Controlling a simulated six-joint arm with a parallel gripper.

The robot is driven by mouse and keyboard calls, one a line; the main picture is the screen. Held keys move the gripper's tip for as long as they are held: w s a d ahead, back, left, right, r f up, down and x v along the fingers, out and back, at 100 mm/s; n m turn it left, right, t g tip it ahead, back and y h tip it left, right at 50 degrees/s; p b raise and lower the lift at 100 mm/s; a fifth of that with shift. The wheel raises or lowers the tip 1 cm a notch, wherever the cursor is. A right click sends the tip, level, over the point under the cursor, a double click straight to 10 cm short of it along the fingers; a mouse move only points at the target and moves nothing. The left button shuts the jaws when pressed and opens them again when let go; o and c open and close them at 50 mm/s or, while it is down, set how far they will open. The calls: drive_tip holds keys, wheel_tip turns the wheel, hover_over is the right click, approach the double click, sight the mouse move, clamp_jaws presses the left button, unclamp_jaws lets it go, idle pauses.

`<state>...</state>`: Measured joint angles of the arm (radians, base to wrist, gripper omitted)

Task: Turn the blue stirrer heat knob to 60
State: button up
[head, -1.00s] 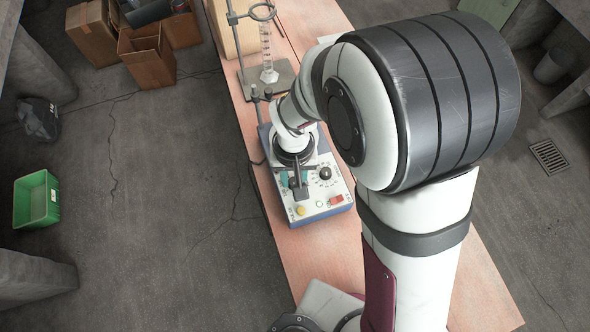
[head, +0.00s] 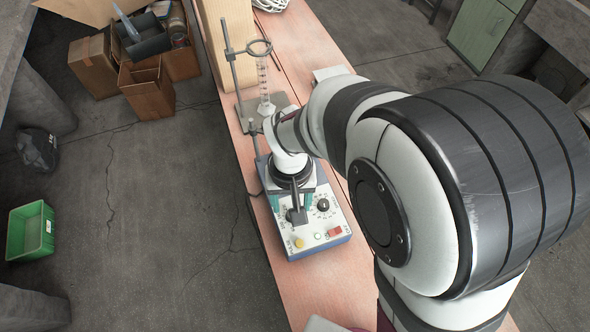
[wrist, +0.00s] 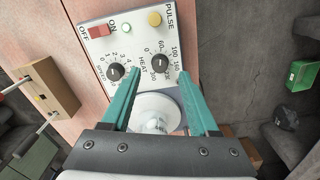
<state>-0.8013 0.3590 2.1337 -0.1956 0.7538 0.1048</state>
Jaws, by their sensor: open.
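The blue stirrer (head: 326,246) stands on the bench, its pale panel (wrist: 135,45) facing me in the wrist view. The black heat knob (wrist: 159,61) sits at the panel's right, inside a printed number scale; its exact pointer setting is too small to read. My gripper (wrist: 159,72) is open, its teal fingers on either side of the heat knob in the wrist view. I cannot tell whether they touch it. In the head view my gripper (head: 293,208) is over the panel's left part and hides most of the heat knob.
The speed knob (wrist: 115,71) is close beside one finger. A red switch (wrist: 98,30), a green light (wrist: 126,28) and a yellow pulse button (wrist: 154,19) share the panel. A retort stand (head: 234,78) with a glass cylinder (head: 263,82) stands behind. Bench in front is clear.

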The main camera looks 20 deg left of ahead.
wheel_tip(320, 180, up, 12)
drive_tip(key=s+d+r+m, duration=0.2)
drive_tip(key=d+m, duration=0.3)
drive_tip(key=d, duration=0.8)
drive_tip(key=s+d+f+m+y, duration=0.1)
drive_tip(key=s+d+f+m, duration=0.1)
drive_tip(key=s+d+m, duration=0.4)
drive_tip(key=shift+s+d+y, duration=0.4)
drive_tip(key=shift+s+d, duration=0.15)
drive_tip(key=shift+s, duration=0.4)
